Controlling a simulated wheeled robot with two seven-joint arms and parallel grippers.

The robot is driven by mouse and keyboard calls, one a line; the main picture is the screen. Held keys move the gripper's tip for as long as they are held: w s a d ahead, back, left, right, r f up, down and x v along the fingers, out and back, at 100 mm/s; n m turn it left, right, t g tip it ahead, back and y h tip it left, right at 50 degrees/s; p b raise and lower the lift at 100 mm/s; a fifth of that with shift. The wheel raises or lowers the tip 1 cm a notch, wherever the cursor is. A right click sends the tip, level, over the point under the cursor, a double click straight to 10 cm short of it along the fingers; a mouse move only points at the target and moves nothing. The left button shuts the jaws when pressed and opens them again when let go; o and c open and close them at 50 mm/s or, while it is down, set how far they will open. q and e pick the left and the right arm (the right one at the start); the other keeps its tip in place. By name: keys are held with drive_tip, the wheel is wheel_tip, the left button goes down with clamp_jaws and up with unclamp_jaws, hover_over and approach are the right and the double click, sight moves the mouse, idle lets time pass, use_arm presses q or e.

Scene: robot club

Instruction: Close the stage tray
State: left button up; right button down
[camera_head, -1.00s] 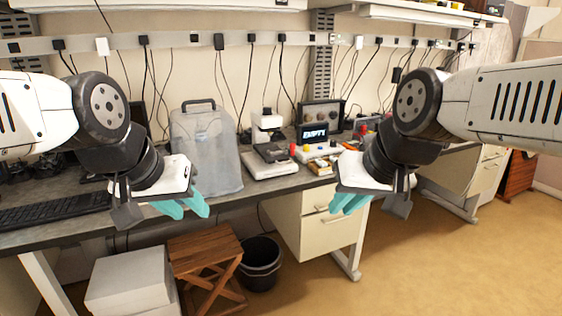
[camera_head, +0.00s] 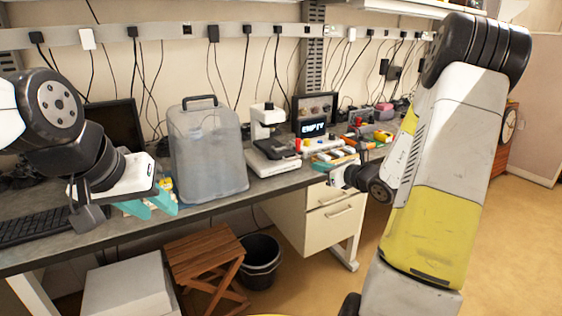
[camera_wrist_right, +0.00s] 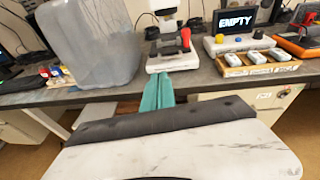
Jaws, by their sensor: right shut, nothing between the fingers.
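A white microscope-like instrument (camera_head: 265,125) stands on the bench in the head view. Its dark flat stage part (camera_head: 272,149) sits low over a white base; I take this as the stage tray, but cannot tell how far out it is. In the right wrist view the instrument's white base (camera_wrist_right: 172,63) lies just beyond my right gripper (camera_wrist_right: 158,78). That gripper's teal fingers are together and empty, pointing at the base; contact is unclear. My left gripper (camera_head: 150,206) is open and empty over the bench's left front.
A translucent tank (camera_head: 207,155) stands left of the instrument. A display reading EMPTY (camera_head: 313,128) and a wooden holder with white pieces (camera_wrist_right: 260,70) are to its right. A wooden stool (camera_head: 205,255), black bin (camera_head: 262,258) and pale box (camera_head: 125,285) are below the bench.

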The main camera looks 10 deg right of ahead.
drive_tip(key=d+f+m, duration=0.1)
drive_tip(key=h, duration=0.1)
approach(287, 153)
wheel_tip(287, 153, down, 2)
drive_tip(key=shift+w+a+f, duration=0.1)
drive_tip(key=shift+w+a, duration=0.2)
drive_tip(key=shift+w, duration=0.2)
drive_tip(key=w+a, duration=0.1)
drive_tip(key=w, duration=0.4)
drive_tip(key=w+a, duration=0.1)
drive_tip(key=w, duration=0.1)
drive_tip(key=shift+w+a, duration=0.45)
drive_tip(key=shift+w, duration=0.2)
drive_tip(key=shift+t, duration=0.3)
drive_tip(key=shift+a+r, duration=0.1)
drive_tip(key=shift+r, duration=0.15)
